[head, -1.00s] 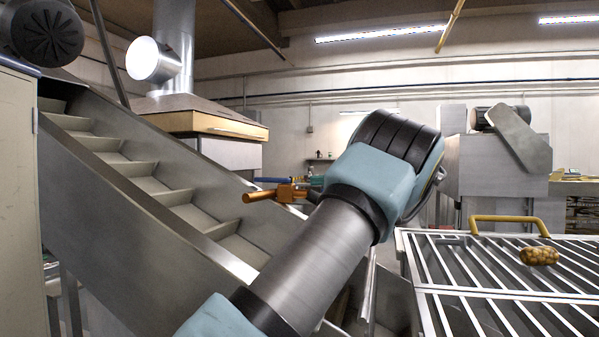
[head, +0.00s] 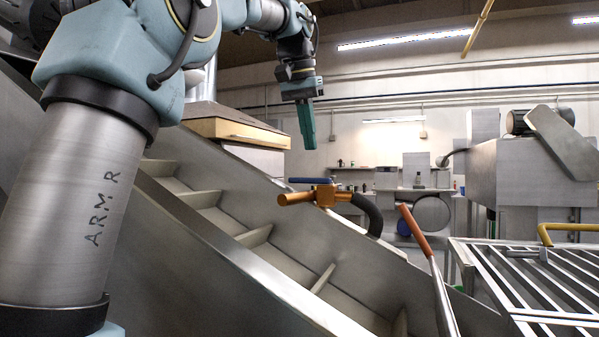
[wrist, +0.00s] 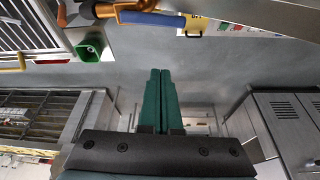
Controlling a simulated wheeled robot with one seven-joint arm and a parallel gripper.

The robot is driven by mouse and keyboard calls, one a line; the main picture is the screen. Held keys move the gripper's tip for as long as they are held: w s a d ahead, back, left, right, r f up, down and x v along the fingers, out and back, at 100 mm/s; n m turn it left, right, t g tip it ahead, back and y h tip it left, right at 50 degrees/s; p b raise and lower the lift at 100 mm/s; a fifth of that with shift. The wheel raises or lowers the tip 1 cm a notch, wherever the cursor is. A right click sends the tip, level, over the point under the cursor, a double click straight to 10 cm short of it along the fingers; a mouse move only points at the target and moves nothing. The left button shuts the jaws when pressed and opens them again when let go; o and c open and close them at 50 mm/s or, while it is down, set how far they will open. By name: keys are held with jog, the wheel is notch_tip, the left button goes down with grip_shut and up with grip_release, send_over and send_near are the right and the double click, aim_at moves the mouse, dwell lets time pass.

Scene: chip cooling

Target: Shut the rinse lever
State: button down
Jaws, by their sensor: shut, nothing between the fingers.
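The rinse lever appears to be the blue handle (head: 311,180) on top of an orange-brass valve (head: 322,195), beyond the sloped conveyor. In the wrist view the blue handle (wrist: 152,18) lies near the top edge, roughly along the orange valve pipe (wrist: 128,6). My gripper (head: 310,146) hangs above the valve in the head view, fingers pointing down. Its green fingers (wrist: 161,72) are together and empty, apart from the handle in the wrist view.
The steel conveyor (head: 245,262) slopes across the foreground. An orange-gripped lever (head: 415,229) rises right of the valve, and a dark hose (head: 368,212) curves from it. A barred grate (head: 515,285) with a yellow handle (head: 570,228) stands at right. A green square-mouthed object (wrist: 89,50) is left of the fingers.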

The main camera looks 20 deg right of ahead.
aim_at(309, 181)
notch_tip(309, 181, down, 7)
jog(key=s+a, duration=0.1)
dwell(0.5)
jog(key=shift+a, duration=0.1)
jog(key=shift+s+a+r, duration=0.1)
jog(key=shift+s+a, duration=0.35)
jog(key=shift+a, duration=0.05)
jog(key=shift+s, duration=0.1)
jog(key=shift+p, duration=0.35)
